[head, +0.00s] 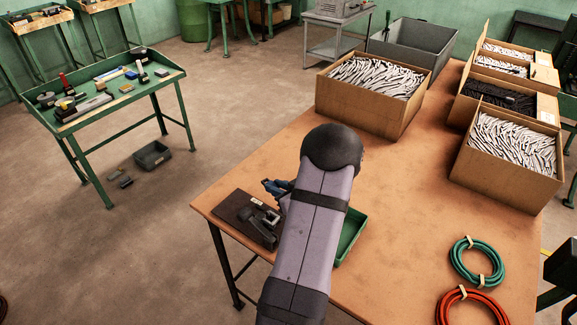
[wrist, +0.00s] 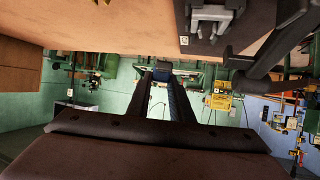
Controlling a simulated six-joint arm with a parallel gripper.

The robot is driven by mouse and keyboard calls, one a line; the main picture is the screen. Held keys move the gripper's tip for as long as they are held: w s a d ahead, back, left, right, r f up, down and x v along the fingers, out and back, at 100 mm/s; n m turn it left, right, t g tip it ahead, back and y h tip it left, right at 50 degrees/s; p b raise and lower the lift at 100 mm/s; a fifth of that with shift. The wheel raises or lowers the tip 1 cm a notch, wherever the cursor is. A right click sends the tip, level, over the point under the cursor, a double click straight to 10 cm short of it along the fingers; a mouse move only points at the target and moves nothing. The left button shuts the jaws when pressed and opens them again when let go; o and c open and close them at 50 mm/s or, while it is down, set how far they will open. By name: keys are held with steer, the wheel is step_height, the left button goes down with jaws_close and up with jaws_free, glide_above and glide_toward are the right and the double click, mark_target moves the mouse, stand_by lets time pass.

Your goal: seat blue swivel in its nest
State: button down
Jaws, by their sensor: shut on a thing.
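My gripper (wrist: 162,76) shows in the wrist view as two dark fingers, shut on the blue swivel. A blue piece (head: 274,186) shows in the head view just left of my arm, above the bench corner; it appears to be the swivel at my fingertips. My arm hides most of the gripper there. The kick press (head: 262,222), a dark grey fixture, stands on a dark base plate (head: 231,213) at the bench's near left corner. Part of a grey fixture also shows at the top of the wrist view (wrist: 211,16). I cannot make out the nest.
A green tray (head: 352,238) lies right of my arm, partly hidden by it. Cardboard boxes (head: 345,109) of pale parts stand at the back and right of the bench (head: 415,205). Green (head: 457,262) and red (head: 446,309) cable coils lie at the front right. The bench middle is clear.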

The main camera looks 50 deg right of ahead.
steer(key=w+a+r+n+y, duration=0.1)
steer(key=a+r+n+y, duration=0.1)
steer(key=a, duration=0.3)
steer(key=shift+w+a+n+y, duration=0.3)
steer(key=shift+n+y, duration=0.2)
steer(key=shift+y, duration=0.2)
steer(key=shift+d+r, duration=0.1)
steer(key=shift+p, duration=0.3)
steer(key=shift+f+b, duration=1.6)
steer(key=shift+f, duration=0.85)
steer(key=shift+p, duration=0.65)
